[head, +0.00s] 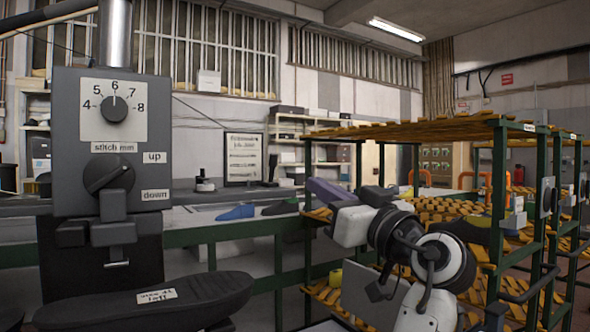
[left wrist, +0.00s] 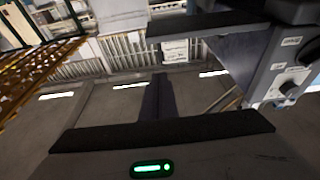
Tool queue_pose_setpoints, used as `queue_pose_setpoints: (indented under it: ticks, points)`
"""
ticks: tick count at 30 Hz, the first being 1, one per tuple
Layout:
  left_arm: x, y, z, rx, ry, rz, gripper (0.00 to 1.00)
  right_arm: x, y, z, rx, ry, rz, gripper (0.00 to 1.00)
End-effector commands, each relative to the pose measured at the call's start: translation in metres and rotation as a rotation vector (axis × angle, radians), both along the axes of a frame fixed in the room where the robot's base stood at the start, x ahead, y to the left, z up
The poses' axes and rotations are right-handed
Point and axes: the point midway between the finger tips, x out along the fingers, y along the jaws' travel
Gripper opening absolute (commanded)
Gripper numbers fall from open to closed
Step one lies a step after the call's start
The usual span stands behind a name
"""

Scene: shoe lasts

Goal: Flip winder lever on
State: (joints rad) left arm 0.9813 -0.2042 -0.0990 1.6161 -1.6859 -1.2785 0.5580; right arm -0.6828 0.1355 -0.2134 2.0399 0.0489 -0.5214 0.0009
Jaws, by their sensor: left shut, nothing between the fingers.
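The grey machine head (head: 72,140) stands at the left of the head view, with a "stitch mm" dial (head: 115,108) pointing near 6. Below it is a dark rotary lever (head: 108,176) beside "up" and "down" labels. No part labelled winder can be read. My left gripper (head: 322,190) is right of the machine and well apart from it; its purple-grey fingers are shut and empty. They also show in the left wrist view (left wrist: 157,95), with the machine (left wrist: 285,75) at the right edge. My right gripper is not in view.
A green-framed rack with wooden slats (head: 440,128) stands at the right, behind my left arm. A long bench behind holds a blue shoe last (head: 236,212) and a small black-and-white device (head: 204,183).

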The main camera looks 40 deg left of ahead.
Motion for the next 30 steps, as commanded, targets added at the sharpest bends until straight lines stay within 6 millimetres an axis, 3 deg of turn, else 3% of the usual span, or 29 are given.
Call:
queue_pose_setpoints:
  ticks: [11, 30]
  points:
    - [0.003, 0.007, 0.002, 0.001, 0.003, -0.001, 0.00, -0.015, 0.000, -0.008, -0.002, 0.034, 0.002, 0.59]
    - [0.034, 0.116, 0.035, 0.001, 0.004, -0.001, 0.00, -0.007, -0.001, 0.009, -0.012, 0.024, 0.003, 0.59]
